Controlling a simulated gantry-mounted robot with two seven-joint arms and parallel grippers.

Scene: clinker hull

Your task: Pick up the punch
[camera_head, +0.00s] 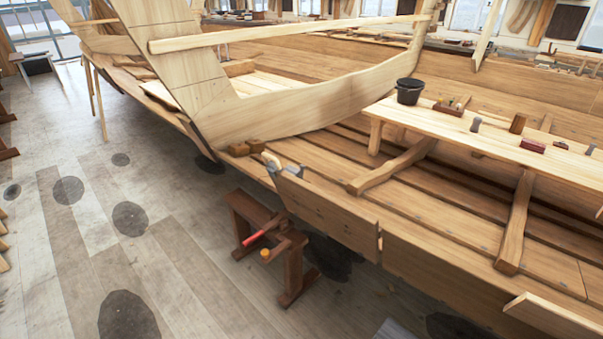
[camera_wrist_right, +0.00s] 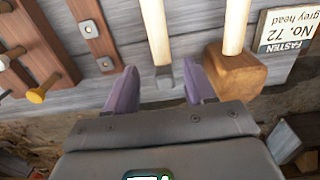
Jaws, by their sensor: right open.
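My right gripper (camera_wrist_right: 160,85) is open in the right wrist view, with its purple fingertips set apart. A pale-handled tool (camera_wrist_right: 157,33) with a grey metal end lies in line with the gap between the fingers. No contact between it and the fingers is clear, and I cannot tell whether it is the punch. No other thing can be made out clearly as the punch. Neither gripper shows in the head view.
A wooden mallet (camera_wrist_right: 236,70) stands close right of the fingers, before a lettered sign (camera_wrist_right: 284,33). A riveted strip (camera_wrist_right: 95,36) and a pegged rack (camera_wrist_right: 42,48) are at left. The head view shows the hull (camera_head: 330,205), a workbench (camera_head: 440,122) and a low trestle (camera_head: 295,272).

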